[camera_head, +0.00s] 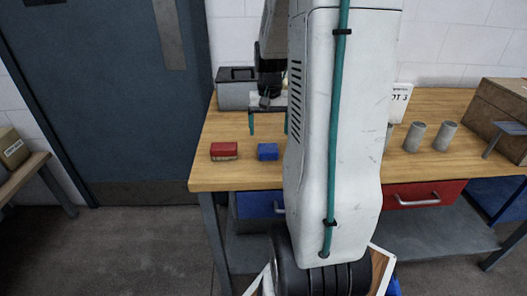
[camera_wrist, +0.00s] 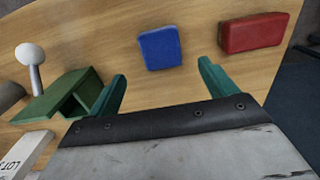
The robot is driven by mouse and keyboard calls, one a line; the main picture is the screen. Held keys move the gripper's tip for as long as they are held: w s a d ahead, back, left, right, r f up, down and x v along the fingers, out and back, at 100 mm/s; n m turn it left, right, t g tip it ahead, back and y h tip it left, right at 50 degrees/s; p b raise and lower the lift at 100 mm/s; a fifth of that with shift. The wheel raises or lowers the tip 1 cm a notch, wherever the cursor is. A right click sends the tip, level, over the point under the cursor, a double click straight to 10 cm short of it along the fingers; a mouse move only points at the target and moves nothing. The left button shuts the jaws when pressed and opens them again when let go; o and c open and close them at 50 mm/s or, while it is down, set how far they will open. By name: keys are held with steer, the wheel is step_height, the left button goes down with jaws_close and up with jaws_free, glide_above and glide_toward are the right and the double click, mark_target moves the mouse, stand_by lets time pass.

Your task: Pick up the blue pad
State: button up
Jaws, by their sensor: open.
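The blue pad (camera_head: 268,152) lies flat on the wooden workbench, just right of a red pad (camera_head: 224,151). In the wrist view the blue pad (camera_wrist: 160,48) is beyond the fingertips, roughly between their lines, with the red pad (camera_wrist: 253,33) to its right. My gripper (camera_head: 268,124) is above the bench, behind the blue pad in the head view. Its two teal fingers are spread and empty in the wrist view (camera_wrist: 162,76). My white arm link hides the middle of the bench in the head view.
Grey cylinders (camera_head: 415,137) and a wooden box (camera_head: 497,112) are at the bench's right. A grey toolbox (camera_head: 236,92) stands at the back left.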

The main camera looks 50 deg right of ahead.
mark_target(268, 148)
steer(key=f, duration=0.7)
steer(key=shift+a+f, duration=0.1)
steer(key=shift+a, duration=0.15)
steer(key=c, duration=1.1)
